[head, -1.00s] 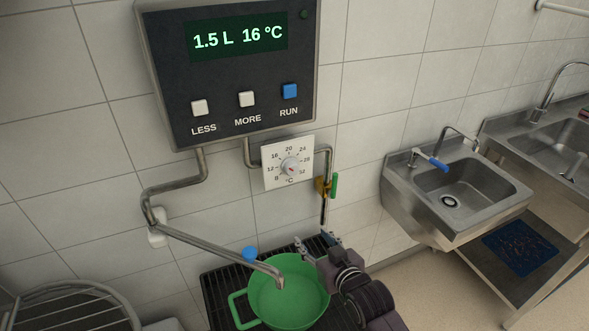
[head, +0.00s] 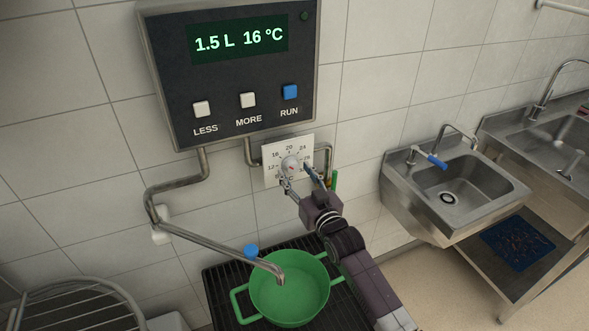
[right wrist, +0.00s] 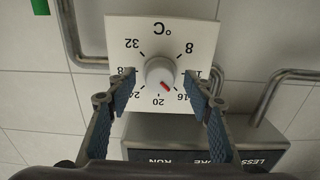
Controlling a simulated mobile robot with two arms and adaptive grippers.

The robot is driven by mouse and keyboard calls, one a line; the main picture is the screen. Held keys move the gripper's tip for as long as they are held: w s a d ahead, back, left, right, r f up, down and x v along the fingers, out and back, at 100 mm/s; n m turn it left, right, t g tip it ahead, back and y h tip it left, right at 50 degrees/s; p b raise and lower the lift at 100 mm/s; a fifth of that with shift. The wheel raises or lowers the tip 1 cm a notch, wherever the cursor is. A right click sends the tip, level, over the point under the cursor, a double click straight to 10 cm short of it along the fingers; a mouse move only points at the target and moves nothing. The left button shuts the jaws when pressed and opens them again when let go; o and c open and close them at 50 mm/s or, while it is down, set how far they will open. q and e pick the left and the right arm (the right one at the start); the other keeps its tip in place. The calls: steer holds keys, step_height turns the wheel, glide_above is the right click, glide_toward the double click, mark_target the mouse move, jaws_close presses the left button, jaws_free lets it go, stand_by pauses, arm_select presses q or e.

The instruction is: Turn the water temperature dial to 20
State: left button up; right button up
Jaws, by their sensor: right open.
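The water temperature dial (head: 290,166) is a round grey-white knob on a white square plate (head: 272,151) on the wall, with numbers from 8 to 32. The display (head: 239,38) reads 1.5 L and 16 °C. My right gripper (head: 298,177) is open in front of the plate. In the right wrist view its fingers (right wrist: 162,90) stand on either side of the knob, with gaps to it. My left gripper is not in view.
A green pot (head: 290,288) stands on a black grate under the spout (head: 225,246). Pipes run beside the plate, and a green-handled valve (head: 333,180) is close to its right. Steel sinks (head: 456,188) stand at the right.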

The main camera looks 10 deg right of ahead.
steer(key=shift+w+a, duration=0.15)
steer(key=shift+w, duration=0.55)
steer(key=c, duration=1.1)
steer(key=shift+c, duration=0.2)
steer(key=shift+m, duration=0.4)
steer(key=m, duration=0.3)
steer(key=shift+m, duration=2.5)
